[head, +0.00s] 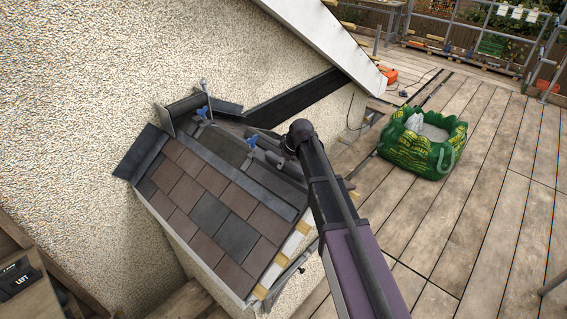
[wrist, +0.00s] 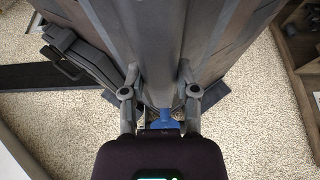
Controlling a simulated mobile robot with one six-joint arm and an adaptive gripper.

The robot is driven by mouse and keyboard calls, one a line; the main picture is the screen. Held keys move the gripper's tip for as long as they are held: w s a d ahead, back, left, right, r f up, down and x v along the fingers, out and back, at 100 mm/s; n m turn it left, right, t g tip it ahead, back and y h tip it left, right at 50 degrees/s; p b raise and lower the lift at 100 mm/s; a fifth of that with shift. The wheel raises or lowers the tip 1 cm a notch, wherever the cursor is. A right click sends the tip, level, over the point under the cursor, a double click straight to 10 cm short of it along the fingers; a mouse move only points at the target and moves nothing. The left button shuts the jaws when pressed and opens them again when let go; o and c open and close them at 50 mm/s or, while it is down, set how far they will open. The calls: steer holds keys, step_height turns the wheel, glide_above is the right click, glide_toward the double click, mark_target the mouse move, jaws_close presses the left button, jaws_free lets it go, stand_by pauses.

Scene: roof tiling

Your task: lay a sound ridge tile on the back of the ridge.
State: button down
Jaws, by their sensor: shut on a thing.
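In the wrist view my gripper (wrist: 158,72) has its two fingers on either side of a long dark grey ridge tile (wrist: 152,40) and is shut on it. The tile lies lengthwise along the roof's crest; I cannot tell whether it rests on the ridge or is just above it. In the head view my arm hides much of the gripper and tile. I cannot see cracks on the held tile.
The small roof (head: 210,212) has brown and grey slates and meets a pebble-dashed wall (head: 90,90). A dark sloping board (head: 300,97) runs behind it. A green bag (head: 423,140) stands on the planks at right. A crate marked LEFT (head: 22,278) is at lower left.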

stand_by(0.4)
steer(key=shift+c, duration=1.8)
jaws_free()
steer(key=shift+s+r, duration=0.1)
steer(key=shift+r, duration=0.05)
steer(key=p+v, duration=1.1)
steer(key=shift+d+r, duration=0.25)
steer(key=shift+r, duration=0.1)
steer(key=shift+s, duration=0.1)
